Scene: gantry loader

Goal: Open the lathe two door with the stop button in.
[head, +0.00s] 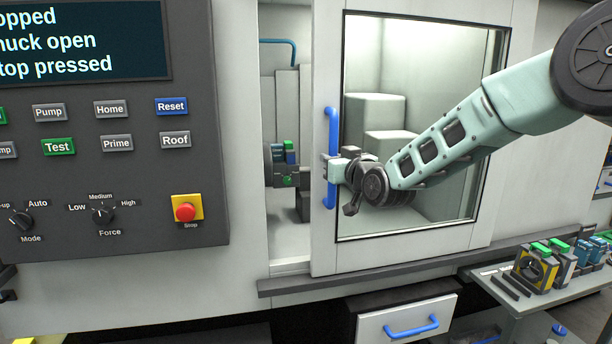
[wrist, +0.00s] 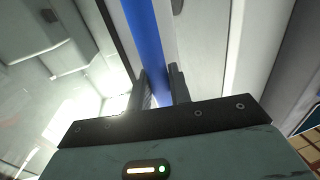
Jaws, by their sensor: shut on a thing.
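The lathe door (head: 490,230) is a pale sliding panel with a large window. It stands partly open, with a gap at its left showing the machine's inside (head: 290,95). Its blue upright handle (head: 332,135) is on the door's left edge. My gripper (head: 332,168) is shut on this handle; in the wrist view the blue bar (wrist: 145,40) runs between the two fingers (wrist: 158,88). The red stop button (head: 185,212) sits on a yellow plate on the control panel. The screen (head: 80,40) reads in part "opped", "uck open" and "top pressed"; its left side is cut off.
The dark control panel (head: 120,185) with buttons and knobs stands left of the opening. A ledge (head: 380,270) runs below the door, over a drawer with a blue handle (head: 411,328). A shelf (head: 545,300) with several coloured parts stands at lower right.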

